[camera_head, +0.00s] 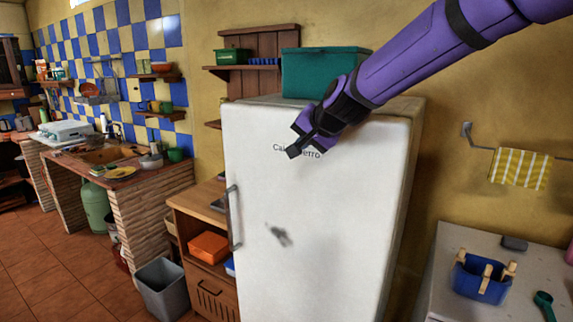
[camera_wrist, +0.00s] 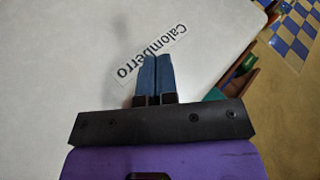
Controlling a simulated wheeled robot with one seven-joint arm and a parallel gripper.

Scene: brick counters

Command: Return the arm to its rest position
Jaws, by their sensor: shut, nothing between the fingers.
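My purple arm reaches in from the upper right in the head view. My gripper (camera_head: 300,148) is in front of the upper part of the white fridge door (camera_head: 300,215), over part of its lettering. In the wrist view my gripper (camera_wrist: 155,56) shows two blue fingers side by side, shut with nothing between them. The fridge door (camera_wrist: 70,60) with the "Calomberro" lettering (camera_wrist: 152,50) lies beyond the fingertips. I cannot tell how far the fingertips are from the door. The door looks closed, with its handle (camera_head: 234,217) at its left edge.
A teal box (camera_head: 318,70) sits on top of the fridge, close behind my arm. A wall shelf (camera_head: 258,68) is left of it. A counter with a blue peg basket (camera_head: 482,279) stands at right. A grey bin (camera_head: 163,287) is on the floor at left, near open tiled floor.

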